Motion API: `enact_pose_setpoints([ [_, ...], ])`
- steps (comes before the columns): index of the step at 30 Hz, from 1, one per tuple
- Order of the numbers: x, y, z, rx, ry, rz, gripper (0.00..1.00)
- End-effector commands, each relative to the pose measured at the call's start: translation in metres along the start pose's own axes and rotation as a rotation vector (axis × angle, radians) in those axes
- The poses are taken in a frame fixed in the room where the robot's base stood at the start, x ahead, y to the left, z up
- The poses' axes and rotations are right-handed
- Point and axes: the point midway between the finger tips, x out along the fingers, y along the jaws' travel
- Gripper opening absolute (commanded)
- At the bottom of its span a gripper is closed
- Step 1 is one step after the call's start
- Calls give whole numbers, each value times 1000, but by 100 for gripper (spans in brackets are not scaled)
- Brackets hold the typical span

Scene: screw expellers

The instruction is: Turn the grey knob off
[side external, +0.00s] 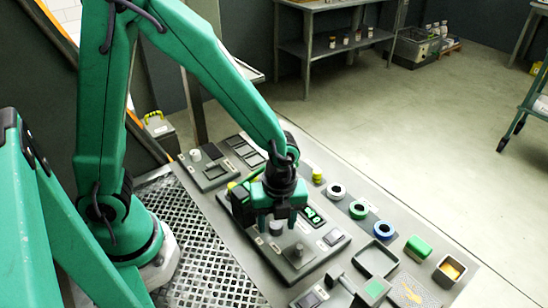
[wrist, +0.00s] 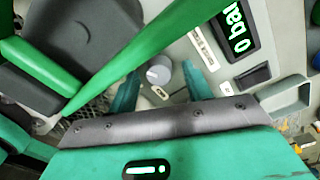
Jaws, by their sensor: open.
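The grey knob (wrist: 158,71) shows in the wrist view, with a pale pointer mark on its top. It stands on a grey panel beside a small label. My gripper (wrist: 162,80) is open, with one teal finger on each side of the knob. I cannot tell whether either finger touches it. In the side view my gripper (side external: 277,219) points down over the control panel (side external: 318,262), and a light grey knob (side external: 275,229) is partly visible between its fingers. Another grey knob (side external: 298,252) stands nearer the front of that panel.
A green-lit display (wrist: 238,32) reads "0 bar" to the right of the knob. Several coloured rings, including a green ring (side external: 358,209), lie on the table to the right. A green block (side external: 417,247) and a yellow-filled box (side external: 450,269) sit farther right. Another panel (side external: 207,174) stands behind left.

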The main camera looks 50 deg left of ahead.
Motion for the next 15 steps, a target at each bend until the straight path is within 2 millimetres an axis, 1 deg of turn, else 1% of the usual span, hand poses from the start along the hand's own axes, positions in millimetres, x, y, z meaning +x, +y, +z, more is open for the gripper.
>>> enact_pose_setpoints([
  [8,1,0,0,0,0,0,50],
  [12,1,0,0,0,0,0,22],
  [15,1,0,0,0,0,1,5],
])
